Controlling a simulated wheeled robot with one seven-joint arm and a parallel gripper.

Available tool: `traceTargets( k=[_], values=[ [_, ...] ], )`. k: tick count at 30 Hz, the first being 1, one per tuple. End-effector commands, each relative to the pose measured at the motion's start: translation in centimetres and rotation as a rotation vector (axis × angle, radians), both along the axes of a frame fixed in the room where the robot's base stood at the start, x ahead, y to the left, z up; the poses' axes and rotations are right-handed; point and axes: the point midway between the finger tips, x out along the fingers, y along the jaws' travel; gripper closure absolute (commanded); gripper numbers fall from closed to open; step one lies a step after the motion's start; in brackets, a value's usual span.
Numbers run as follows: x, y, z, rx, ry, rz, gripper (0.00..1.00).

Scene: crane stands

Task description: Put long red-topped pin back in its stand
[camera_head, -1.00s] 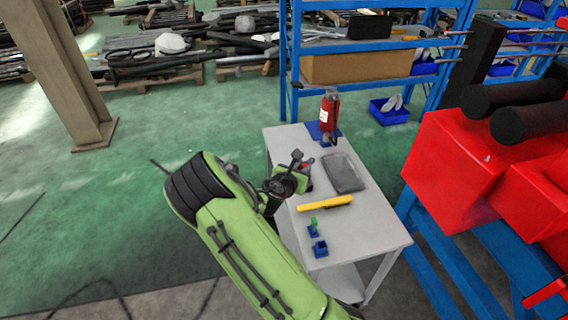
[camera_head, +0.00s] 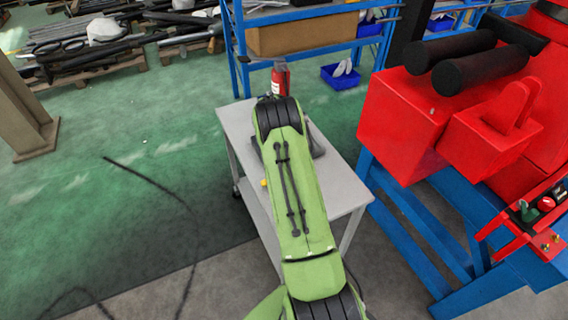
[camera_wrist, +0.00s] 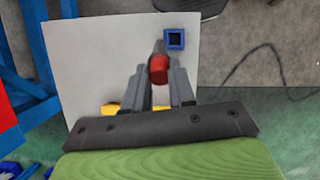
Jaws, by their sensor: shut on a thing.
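The red-topped pin (camera_wrist: 158,66) is between the fingers of my gripper (camera_wrist: 158,78) in the wrist view. My gripper is shut on it, and its red end faces the camera. A blue square stand (camera_wrist: 174,38) with a dark, empty-looking opening is on the pale table just beyond the pin, slightly right. The pin appears apart from the stand, but its lower end and height are unclear. In the head view my arm hides my gripper, the pin and the stand.
The grey table (camera_head: 343,190) is largely covered by my arm in the head view. A yellow object (camera_wrist: 112,109) lies partly behind my fingers in the wrist view. A red extinguisher (camera_head: 280,82) is at the table's far end. Large red machinery (camera_head: 405,112) stands right.

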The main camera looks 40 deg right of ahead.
Motion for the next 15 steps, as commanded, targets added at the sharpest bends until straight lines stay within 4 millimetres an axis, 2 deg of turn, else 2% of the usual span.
traceTargets(
  k=[3,9,12,15],
  values=[
    [-1.6,0.9,0.3,-0.031,-0.122,-0.320,1.00],
    [-3.3,2.8,1.7,-0.151,-0.268,-0.752,1.00],
    [-3.8,3.3,2.4,-0.198,-0.302,-0.877,1.00],
    [-4.0,3.5,2.7,-0.219,-0.313,-0.927,1.00]
  ],
)
